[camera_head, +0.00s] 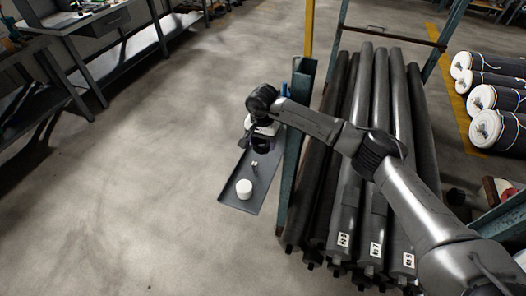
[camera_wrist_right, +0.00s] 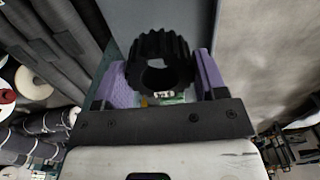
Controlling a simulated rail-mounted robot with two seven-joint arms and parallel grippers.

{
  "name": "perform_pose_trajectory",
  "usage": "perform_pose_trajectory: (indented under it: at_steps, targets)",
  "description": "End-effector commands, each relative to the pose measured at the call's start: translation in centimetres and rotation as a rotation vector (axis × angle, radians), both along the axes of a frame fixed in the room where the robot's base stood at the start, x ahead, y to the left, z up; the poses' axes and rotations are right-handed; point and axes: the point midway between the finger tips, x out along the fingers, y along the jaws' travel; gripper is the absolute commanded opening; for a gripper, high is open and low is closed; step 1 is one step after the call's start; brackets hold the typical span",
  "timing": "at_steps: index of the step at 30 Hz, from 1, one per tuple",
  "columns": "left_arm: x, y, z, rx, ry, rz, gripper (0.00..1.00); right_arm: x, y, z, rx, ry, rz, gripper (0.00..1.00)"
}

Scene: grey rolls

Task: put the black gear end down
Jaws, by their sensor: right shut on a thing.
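The black gear end (camera_wrist_right: 161,46) is a toothed ring with a round hole, between the purple fingers of my right gripper (camera_wrist_right: 161,75) in the right wrist view. The gripper is shut on it. In the head view my right gripper (camera_head: 262,146) is over the narrow grey shelf (camera_head: 232,186) beside the rack. The gear end is too small and dark to make out there. I cannot tell whether it touches the shelf. My left gripper is not in view.
A white cylinder (camera_head: 244,189) and a small pale piece (camera_head: 254,164) are on the shelf. Long grey rolls (camera_head: 378,100) lie in the rack, right of its green post (camera_head: 297,150). White-ended rolls (camera_head: 488,126) lie farther right. The floor at left is clear up to the benches.

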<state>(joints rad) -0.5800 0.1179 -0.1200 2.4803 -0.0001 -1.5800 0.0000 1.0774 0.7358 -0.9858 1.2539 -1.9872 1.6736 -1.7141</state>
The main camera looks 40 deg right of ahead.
Motion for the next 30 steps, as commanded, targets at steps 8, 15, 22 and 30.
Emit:
perform_pose_trajectory:
  at_steps: [8, 15, 22, 30]
  targets:
    - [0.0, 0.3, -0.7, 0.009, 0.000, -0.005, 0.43, 0.0, 0.0, -2.3, 0.001, -0.002, -0.001, 0.12]
    - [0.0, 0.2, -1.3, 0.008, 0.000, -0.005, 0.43, 0.0, 0.1, -4.9, 0.002, -0.003, 0.000, 0.12]
    - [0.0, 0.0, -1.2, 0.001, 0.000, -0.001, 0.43, 0.1, 0.0, -4.8, 0.001, -0.003, 0.000, 0.12]
    - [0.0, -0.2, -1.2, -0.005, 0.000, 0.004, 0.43, 0.0, 0.0, -4.9, 0.001, -0.001, 0.000, 0.85]
